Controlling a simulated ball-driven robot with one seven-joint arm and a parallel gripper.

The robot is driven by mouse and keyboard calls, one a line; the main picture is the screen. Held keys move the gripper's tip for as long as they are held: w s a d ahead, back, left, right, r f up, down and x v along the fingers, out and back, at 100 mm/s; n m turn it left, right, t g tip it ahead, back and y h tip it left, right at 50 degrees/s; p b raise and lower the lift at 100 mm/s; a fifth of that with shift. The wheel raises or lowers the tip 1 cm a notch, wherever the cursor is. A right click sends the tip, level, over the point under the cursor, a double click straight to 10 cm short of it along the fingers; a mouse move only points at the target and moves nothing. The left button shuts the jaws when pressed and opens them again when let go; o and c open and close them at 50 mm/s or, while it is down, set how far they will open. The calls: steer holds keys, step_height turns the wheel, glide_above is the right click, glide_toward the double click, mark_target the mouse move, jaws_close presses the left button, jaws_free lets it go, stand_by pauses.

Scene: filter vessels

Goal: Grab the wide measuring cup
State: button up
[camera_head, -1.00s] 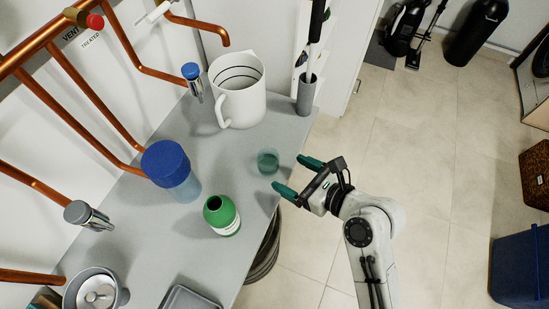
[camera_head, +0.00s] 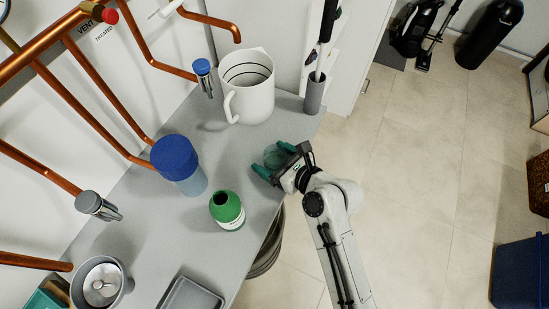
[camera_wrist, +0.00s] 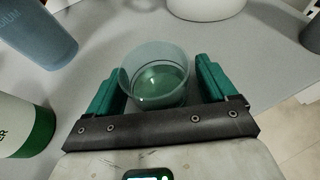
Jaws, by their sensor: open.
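A short, wide, clear greenish cup (camera_head: 273,157) stands upright near the right edge of the grey counter. In the wrist view the cup (camera_wrist: 158,80) sits between the two green fingers of my gripper (camera_wrist: 157,76). The fingers are open, one on each side of the cup, with a small gap visible on the right; on the left I cannot tell if finger and cup touch. In the head view my gripper (camera_head: 268,160) reaches in from the right and partly hides the cup.
A large white jug (camera_head: 250,100) stands behind the cup, with a grey holder (camera_head: 314,94) to its right. A green bottle (camera_head: 227,211) and a blue-lidded container (camera_head: 178,160) stand to the left. The counter (camera_head: 222,150) between them is clear.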

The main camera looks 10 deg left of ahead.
steer(key=shift+c, duration=0.2)
steer(key=c, duration=1)
steer(key=shift+c, duration=0.2)
steer(key=shift+r, duration=0.15)
